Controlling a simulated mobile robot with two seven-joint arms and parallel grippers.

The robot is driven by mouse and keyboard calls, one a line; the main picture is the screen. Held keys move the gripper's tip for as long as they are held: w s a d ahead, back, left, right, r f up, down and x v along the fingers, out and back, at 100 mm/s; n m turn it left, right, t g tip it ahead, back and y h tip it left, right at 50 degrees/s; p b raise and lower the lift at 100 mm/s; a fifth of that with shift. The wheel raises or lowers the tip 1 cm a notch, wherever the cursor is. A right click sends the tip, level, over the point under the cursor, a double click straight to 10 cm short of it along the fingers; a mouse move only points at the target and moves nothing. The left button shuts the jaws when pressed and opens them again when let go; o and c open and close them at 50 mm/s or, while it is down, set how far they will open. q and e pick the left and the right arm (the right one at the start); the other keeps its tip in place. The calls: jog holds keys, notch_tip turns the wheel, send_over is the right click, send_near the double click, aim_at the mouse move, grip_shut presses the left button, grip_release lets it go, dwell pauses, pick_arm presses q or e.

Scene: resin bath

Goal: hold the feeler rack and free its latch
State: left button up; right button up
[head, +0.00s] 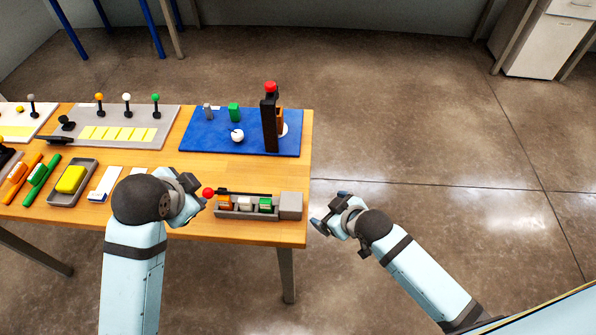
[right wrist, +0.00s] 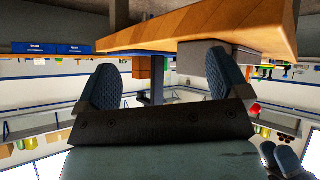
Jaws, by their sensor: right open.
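The feeler rack (head: 245,214) is a low grey holder near the table's front right corner. It holds an orange, a white and a green block, with a larger grey block (head: 291,205) at its right end. A black bar with a red knob (head: 208,192) at its left end runs along the back; it looks like the latch. My left gripper (head: 196,197) is close to the red knob; its finger gap and any contact are unclear. My right gripper (head: 326,221) is open and empty, just off the table's right edge, beside the grey block. Its spread fingers show in the right wrist view (right wrist: 162,78).
A blue mat (head: 205,138) bears a dark post with a red top (head: 270,120). A grey board (head: 112,128) with several knobbed levers and a tray with a yellow block (head: 70,179) are further left.

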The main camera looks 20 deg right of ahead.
jog(key=w+r+n+g, duration=0.1)
jog(key=w+r+n, duration=0.1)
jog(key=w+r, duration=0.5)
jog(key=n+g+h, duration=0.3)
jog(key=n+g, duration=0.3)
jog(key=g, duration=0.2)
send_near(299, 201)
notch_tip(299, 201, down, 12)
jog(key=shift+a+r, duration=0.1)
jog(key=shift+a, duration=0.05)
jog(key=c, duration=1.1)
jog(key=shift+c, duration=0.2)
